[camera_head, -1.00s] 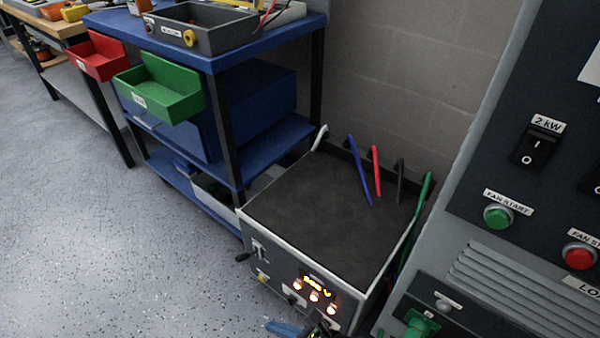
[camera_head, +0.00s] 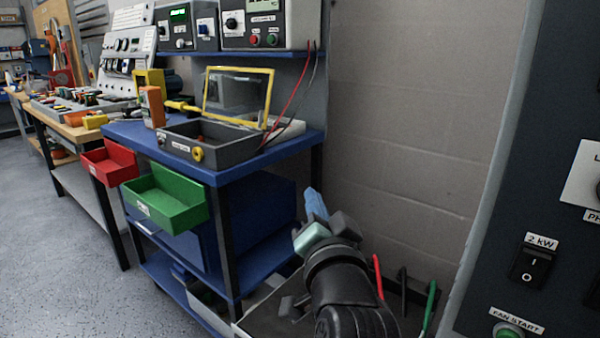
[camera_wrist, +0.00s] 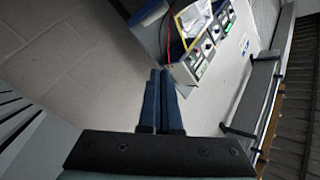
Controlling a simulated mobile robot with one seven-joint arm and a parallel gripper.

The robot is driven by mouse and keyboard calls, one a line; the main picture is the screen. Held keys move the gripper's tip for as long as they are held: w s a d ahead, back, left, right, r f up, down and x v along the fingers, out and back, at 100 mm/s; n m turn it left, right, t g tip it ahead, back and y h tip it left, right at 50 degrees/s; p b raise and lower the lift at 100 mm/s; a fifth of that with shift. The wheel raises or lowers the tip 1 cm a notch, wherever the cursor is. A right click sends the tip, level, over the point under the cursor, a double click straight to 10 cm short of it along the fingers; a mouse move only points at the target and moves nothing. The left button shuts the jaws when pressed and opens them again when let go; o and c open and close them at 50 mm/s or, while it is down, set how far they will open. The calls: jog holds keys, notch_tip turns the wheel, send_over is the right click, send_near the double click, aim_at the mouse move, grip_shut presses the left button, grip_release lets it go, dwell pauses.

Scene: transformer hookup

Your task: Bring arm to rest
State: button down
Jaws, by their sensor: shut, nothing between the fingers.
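My gripper (camera_head: 316,203) is in the lower middle of the head view, at the end of my dark arm, with its blue fingers pointing up. It is above the transformer unit (camera_head: 268,318) and to the right of the blue cart. In the wrist view my gripper (camera_wrist: 160,72) shows two blue fingers lying side by side, shut and empty. My arm hides much of the transformer unit. A red lead (camera_head: 378,276), a dark lead (camera_head: 403,290) and a green lead (camera_head: 430,305) stand up at its back right.
The blue cart (camera_head: 255,172) stands left of my gripper, with a green bin (camera_head: 165,200) and a red bin (camera_head: 108,162). An open grey case (camera_head: 210,143) sits on it. A dark panel with switches (camera_head: 560,130) stands at right. The block wall (camera_head: 410,110) behind is bare.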

jog(key=s+a+r+n+t+h+p, duration=0.1)
jog(key=s+r+n+t, duration=0.35)
jog(key=s+r, duration=0.8)
jog(key=s+a+r+n+t+h+p, duration=0.1)
jog(key=s+r+n+t+p, duration=0.3)
jog(key=s+r, duration=0.85)
jog(key=w+r+p, duration=0.2)
jog(key=r+p, duration=1.3)
jog(key=r, duration=0.3)
jog(key=w+r+m+p, duration=0.1)
jog(key=w+r+p, duration=0.1)
jog(key=r+p, duration=1.3)
notch_tip(320, 180, up, 3)
jog(key=shift+a+f+t, duration=0.1)
jog(key=shift+a+t, duration=0.05)
jog(key=shift+t, duration=0.2)
jog(key=shift+m, duration=0.25)
